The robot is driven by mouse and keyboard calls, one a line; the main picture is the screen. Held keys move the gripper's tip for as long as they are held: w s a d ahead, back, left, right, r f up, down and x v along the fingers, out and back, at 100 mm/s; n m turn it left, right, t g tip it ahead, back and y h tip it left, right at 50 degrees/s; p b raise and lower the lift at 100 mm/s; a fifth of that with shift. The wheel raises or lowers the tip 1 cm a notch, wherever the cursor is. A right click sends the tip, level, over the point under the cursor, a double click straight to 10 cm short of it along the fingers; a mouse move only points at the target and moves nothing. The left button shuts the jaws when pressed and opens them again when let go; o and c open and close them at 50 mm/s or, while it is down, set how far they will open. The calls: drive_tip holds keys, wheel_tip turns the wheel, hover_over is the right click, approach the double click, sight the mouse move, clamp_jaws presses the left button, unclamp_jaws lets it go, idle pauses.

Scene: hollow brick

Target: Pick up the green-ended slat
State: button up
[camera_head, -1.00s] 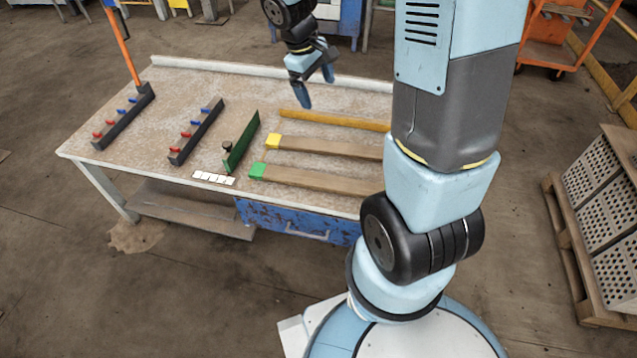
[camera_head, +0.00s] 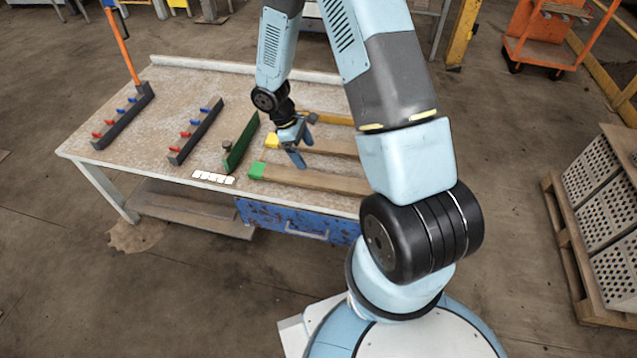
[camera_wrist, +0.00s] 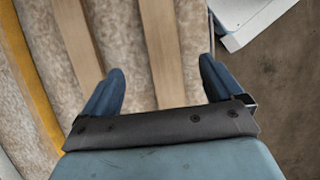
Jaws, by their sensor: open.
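The green-ended slat (camera_head: 316,181) lies flat on the workbench (camera_head: 180,90), nearest the front edge, its green end to the left. The yellow-ended slat (camera_head: 330,147) lies behind it, roughly parallel. My gripper (camera_head: 303,150) is open above the slats, fingers pointing down. In the wrist view, a bare wooden slat (camera_wrist: 160,45) runs between the open fingers (camera_wrist: 162,74); by its place nearest the bench edge it appears to be the green-ended one. Its green end is out of that view. The gripper is empty.
A yellow bar (camera_head: 332,118) lies behind the slats. A green upright plate (camera_head: 240,142) with a dark knob stands left of the slat ends. Two dark racks with red and blue pegs (camera_head: 195,132) (camera_head: 122,118) stand farther left. White tiles (camera_head: 213,178) lie near the front edge.

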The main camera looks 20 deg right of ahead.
hover_over(322, 179)
drive_tip(key=w+a, duration=0.2)
drive_tip(key=a, duration=0.1)
drive_tip(key=f, duration=0.6)
drive_tip(key=shift+s+d+f, duration=0.2)
drive_tip(key=shift+x, duration=2.65)
drive_tip(key=shift+s+d+r, duration=0.1)
drive_tip(key=shift+d, duration=0.1)
drive_tip(key=shift+c, duration=0.2)
drive_tip(key=c, duration=1.4)
